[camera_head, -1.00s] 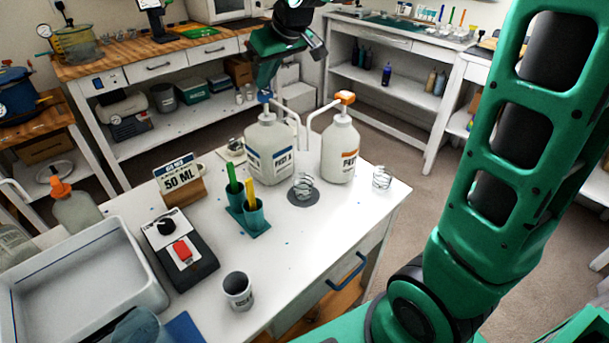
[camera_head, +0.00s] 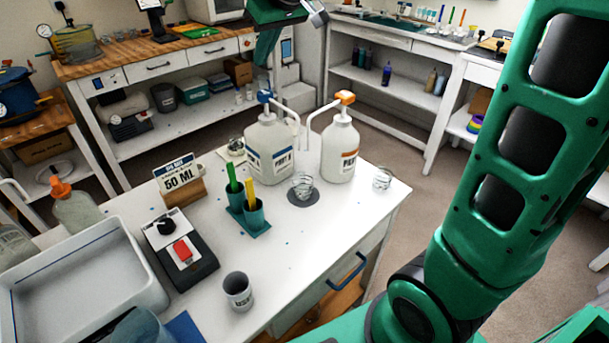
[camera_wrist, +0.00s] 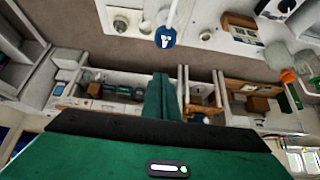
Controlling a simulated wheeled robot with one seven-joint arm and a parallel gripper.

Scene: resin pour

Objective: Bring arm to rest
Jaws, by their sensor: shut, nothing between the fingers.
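My gripper (camera_head: 266,60) is near the top centre of the head view, above the blue pump top (camera_head: 264,96) of the white PART A bottle (camera_head: 268,150). Its green fingers (camera_wrist: 160,97) are together and empty in the wrist view. The blue pump top also shows in the wrist view (camera_wrist: 165,38), apart from the fingers. My arm's upper part reaches out of the head view at the top.
A white bottle with an orange pump (camera_head: 341,152) stands right of the first on the white table (camera_head: 290,245). A clear cup (camera_head: 302,186) sits before them.

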